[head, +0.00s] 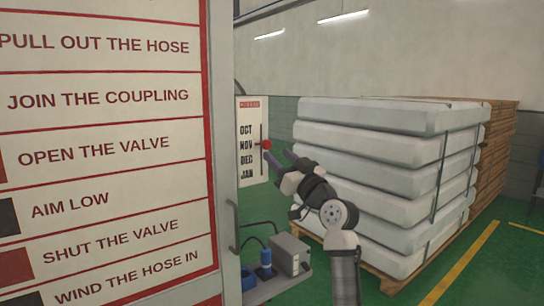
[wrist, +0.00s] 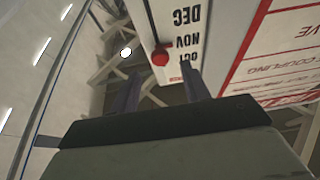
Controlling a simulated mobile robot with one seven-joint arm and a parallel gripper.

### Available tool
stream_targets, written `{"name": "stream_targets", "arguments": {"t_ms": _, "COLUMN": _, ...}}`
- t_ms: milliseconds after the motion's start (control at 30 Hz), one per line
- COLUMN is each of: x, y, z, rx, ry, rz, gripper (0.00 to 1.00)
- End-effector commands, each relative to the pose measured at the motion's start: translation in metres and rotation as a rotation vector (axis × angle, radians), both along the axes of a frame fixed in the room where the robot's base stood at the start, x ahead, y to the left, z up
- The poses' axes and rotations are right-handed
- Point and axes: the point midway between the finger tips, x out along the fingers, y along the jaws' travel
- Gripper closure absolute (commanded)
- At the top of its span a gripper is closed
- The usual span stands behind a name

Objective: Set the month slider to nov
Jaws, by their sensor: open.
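The month panel (head: 250,172) is a pale board listing OCT, NOV, DEC and JAN from top to bottom, with a vertical slot at its right. The red slider knob (head: 267,145) looks level with NOV in the head view. In the wrist view the panel (wrist: 205,15) is upside down and the knob (wrist: 160,57) looks nearer to OCT, so its exact mark is unclear. My gripper (head: 277,156) is open and empty just below and right of the knob. In the wrist view my gripper's fingers (wrist: 160,88) are spread, with the knob ahead between them, seemingly apart from both.
A large red-and-white instruction board (head: 105,150) stands close at left. A grey box (head: 290,255) with a blue plug (head: 265,262) sits on a shelf below the panel. Green floor is clear at right.

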Motion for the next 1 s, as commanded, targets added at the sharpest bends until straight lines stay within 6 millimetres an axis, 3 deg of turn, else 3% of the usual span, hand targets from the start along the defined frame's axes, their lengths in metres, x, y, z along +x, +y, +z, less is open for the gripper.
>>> {"name": "stream_targets", "arguments": {"t_ms": 33, "x": -0.01, "y": -0.007, "z": -0.011, "rx": 0.0, "ry": 0.0, "rz": -0.001, "gripper": 0.54}}
{"name": "stream_targets", "arguments": {"t_ms": 300, "x": -0.051, "y": -0.037, "z": -0.03, "rx": -0.001, "ry": 0.0, "rz": -0.001, "gripper": 0.54}}
{"name": "stream_targets", "arguments": {"t_ms": 567, "x": -0.066, "y": -0.047, "z": -0.034, "rx": 0.0, "ry": 0.001, "rz": 0.0, "gripper": 0.54}}
{"name": "stream_targets", "arguments": {"t_ms": 867, "x": -0.066, "y": -0.046, "z": -0.034, "rx": 0.0, "ry": 0.001, "rz": 0.001, "gripper": 0.54}}
{"name": "stream_targets", "arguments": {"t_ms": 967, "x": -0.065, "y": -0.028, "z": -0.035, "rx": 0.0, "ry": -0.01, "rz": 0.008, "gripper": 0.54}}
{"name": "stream_targets", "arguments": {"t_ms": 1000, "x": -0.065, "y": -0.012, "z": -0.034, "rx": -0.001, "ry": -0.02, "rz": 0.012, "gripper": 0.54}}
